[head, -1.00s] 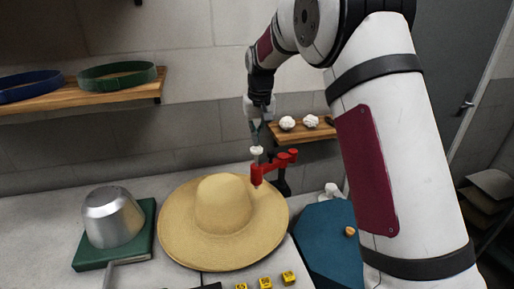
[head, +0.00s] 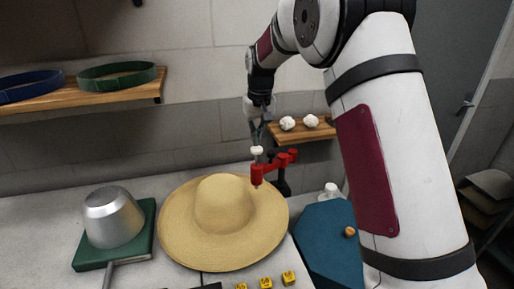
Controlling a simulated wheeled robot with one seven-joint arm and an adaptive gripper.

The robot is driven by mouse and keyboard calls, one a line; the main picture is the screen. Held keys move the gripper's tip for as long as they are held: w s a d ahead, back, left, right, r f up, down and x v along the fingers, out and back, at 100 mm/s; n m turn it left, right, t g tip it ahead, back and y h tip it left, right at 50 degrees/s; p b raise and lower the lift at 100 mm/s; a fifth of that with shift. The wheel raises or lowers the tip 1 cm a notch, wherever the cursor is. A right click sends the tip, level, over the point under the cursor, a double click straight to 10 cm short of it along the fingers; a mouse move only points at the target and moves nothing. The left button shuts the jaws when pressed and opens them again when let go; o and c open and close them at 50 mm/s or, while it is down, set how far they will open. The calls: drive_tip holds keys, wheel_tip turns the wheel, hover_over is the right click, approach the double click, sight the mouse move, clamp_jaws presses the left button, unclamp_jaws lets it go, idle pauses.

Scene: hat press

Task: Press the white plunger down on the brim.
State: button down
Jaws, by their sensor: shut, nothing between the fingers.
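The white plunger (head: 257,151) is a small white knob on top of a red stamp arm (head: 274,168). The arm's red tip stands at the right side of the straw hat's brim (head: 270,212); I cannot tell whether it touches the brim. The hat's crown (head: 223,203) stands upright in the middle. My gripper (head: 258,138) points down just above the white plunger, shut and empty. Whether its fingertips touch the plunger is too small to tell.
A silver dome (head: 112,217) sits on a green base (head: 146,226) at left. A blue board (head: 325,235) lies at right with a white bottle (head: 331,190) behind it. Yellow blocks (head: 265,283) line the front. Shelves hold belts (head: 117,76) and white balls (head: 287,123).

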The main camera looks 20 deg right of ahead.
sight(257, 148)
drive_tip(key=shift+f, duration=0.75)
drive_tip(key=shift+f+b, duration=0.35)
drive_tip(key=shift+f, duration=1)
drive_tip(key=shift+s+f, duration=0.1)
drive_tip(key=shift+f, duration=0.6)
drive_tip(key=shift+r, duration=5.65)
